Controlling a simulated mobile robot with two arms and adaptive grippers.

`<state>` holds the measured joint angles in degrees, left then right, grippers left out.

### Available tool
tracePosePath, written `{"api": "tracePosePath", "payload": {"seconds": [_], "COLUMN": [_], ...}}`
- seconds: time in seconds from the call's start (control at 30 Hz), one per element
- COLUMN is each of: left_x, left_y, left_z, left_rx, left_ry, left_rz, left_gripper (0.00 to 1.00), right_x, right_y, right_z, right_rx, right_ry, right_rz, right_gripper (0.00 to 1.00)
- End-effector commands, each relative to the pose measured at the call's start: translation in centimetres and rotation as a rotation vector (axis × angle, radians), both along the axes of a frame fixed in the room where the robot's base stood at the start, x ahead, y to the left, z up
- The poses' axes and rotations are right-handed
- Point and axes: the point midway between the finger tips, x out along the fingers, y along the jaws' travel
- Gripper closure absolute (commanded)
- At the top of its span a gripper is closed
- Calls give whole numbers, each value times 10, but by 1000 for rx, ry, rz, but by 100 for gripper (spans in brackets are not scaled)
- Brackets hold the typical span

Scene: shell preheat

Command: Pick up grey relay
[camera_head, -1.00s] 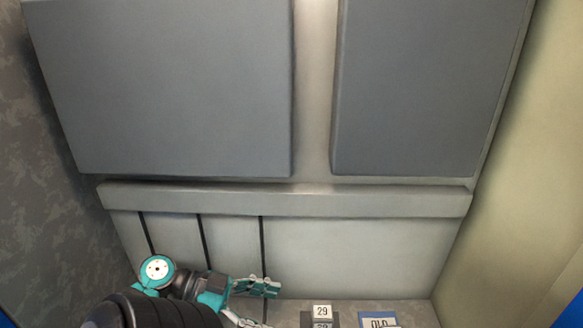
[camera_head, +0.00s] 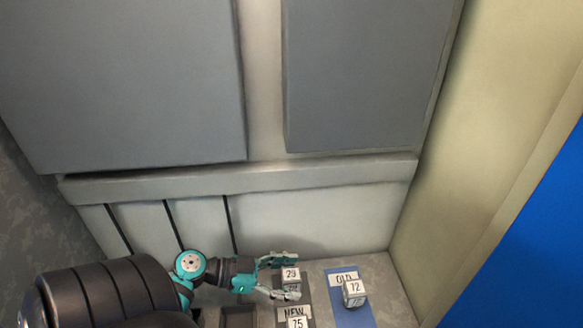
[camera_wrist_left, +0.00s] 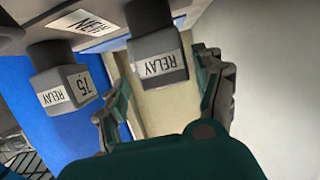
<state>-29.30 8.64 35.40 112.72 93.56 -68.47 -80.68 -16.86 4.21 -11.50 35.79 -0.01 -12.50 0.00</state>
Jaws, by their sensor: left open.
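A grey relay block with a white "29" label (camera_head: 291,274) stands on a dark grey strip at the back of the shelf. My left gripper (camera_head: 282,277) is open, with one finger behind this block and one in front. In the left wrist view a grey block labelled "RELAY" (camera_wrist_left: 158,58) sits between the open fingers of the gripper (camera_wrist_left: 163,78), with a gap visible beside it. I cannot tell whether either finger touches it. A second block labelled "75" (camera_head: 297,323) is nearer, beside a "NEW" card; it also shows in the left wrist view (camera_wrist_left: 62,90).
A block labelled "72" (camera_head: 354,292) stands on a blue mat (camera_head: 352,319) at the right, by an "OLD" card (camera_head: 344,278). A pale back wall (camera_head: 310,220) and cream side wall (camera_head: 450,150) enclose the shelf.

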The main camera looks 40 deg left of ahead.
Motion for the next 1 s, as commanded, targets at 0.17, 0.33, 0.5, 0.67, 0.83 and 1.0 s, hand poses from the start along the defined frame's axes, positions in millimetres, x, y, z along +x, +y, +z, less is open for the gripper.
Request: {"api": "tracePosePath", "payload": {"seconds": [0.17, 0.33, 0.5, 0.67, 0.83, 1.0], "left_x": [22, 37, 40, 40, 39, 39], "left_y": [-10, -22, -25, -24, -24, -24], "left_z": [2, -8, -13, -13, -13, -12], "left_rx": [-5, -3, 0, 0, 0, 0], "left_ry": [-2, 0, 0, 0, 0, 0], "left_rz": [2, 1, 0, 0, 0, 0], "left_gripper": [31, 31, 31, 36, 58, 80], "right_x": [0, -5, -8, -9, -9, -9], "right_y": [2, 1, -5, -9, -10, -10], "right_z": [28, 37, 37, 36, 36, 36], "right_rx": [3, 0, -6, -12, -13, -13], "right_ry": [0, 7, 14, 15, 15, 15], "right_rz": [1, 2, 3, 2, 1, 1], "right_gripper": [60, 60, 60, 60, 60, 60]}}
